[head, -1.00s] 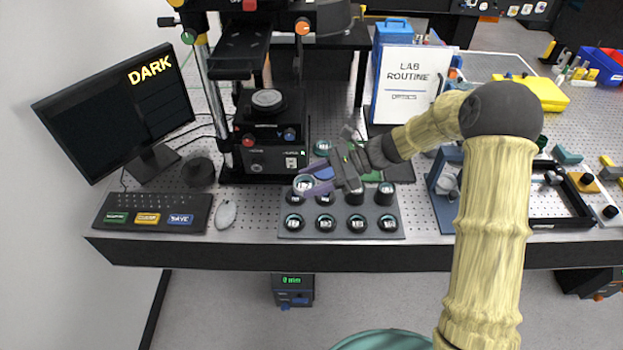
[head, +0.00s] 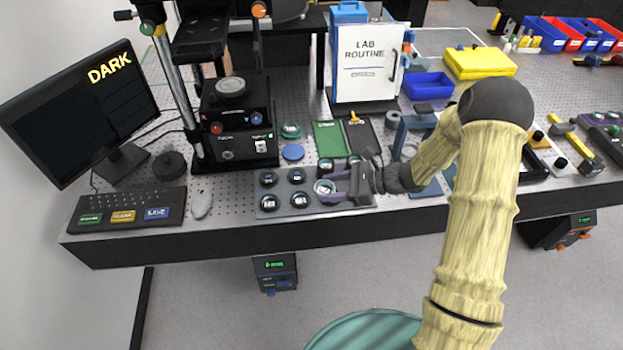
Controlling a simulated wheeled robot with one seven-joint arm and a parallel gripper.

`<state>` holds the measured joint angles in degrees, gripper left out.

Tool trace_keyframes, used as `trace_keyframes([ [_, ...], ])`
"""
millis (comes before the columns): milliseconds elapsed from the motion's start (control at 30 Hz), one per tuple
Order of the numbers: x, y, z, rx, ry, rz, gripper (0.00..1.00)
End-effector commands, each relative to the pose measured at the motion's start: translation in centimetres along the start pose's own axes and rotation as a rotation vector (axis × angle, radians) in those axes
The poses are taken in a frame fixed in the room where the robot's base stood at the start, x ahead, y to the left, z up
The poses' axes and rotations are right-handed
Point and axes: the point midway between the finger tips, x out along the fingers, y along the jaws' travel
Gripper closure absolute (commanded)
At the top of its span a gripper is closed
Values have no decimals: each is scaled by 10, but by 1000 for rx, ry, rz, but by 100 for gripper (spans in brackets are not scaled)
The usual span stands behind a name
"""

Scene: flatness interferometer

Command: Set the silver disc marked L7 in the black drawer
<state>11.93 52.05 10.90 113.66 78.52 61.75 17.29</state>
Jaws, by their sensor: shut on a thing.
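My gripper (head: 347,187) has purple fingers, shut on a small round silver disc (head: 324,187) with a pale face. The disc is at the left tips of the fingers, in front of or above the middle of the grey holder plate (head: 283,211). Its marking is too small to read, and I cannot tell its height above the plate. My gripper and wrist hide the plate's right part. I cannot clearly pick out a black drawer; a black instrument housing (head: 240,150) with knobs stands at the back left.
Several dark round holders with labelled faces sit on the plate. A blue disc (head: 293,152), a teal-rimmed disc (head: 290,130) and a green mat (head: 329,137) lie behind it. A keyboard (head: 125,209) and mouse (head: 202,204) are left.

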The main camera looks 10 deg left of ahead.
Motion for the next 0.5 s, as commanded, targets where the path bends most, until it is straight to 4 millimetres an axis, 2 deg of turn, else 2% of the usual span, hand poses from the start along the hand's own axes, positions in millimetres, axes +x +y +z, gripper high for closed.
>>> trace_keyframes([
  [300,-66,5,-98,138,2,-313,75],
  [367,-76,10,-118,162,4,-371,75],
  [500,-90,22,-172,205,11,-482,75],
])
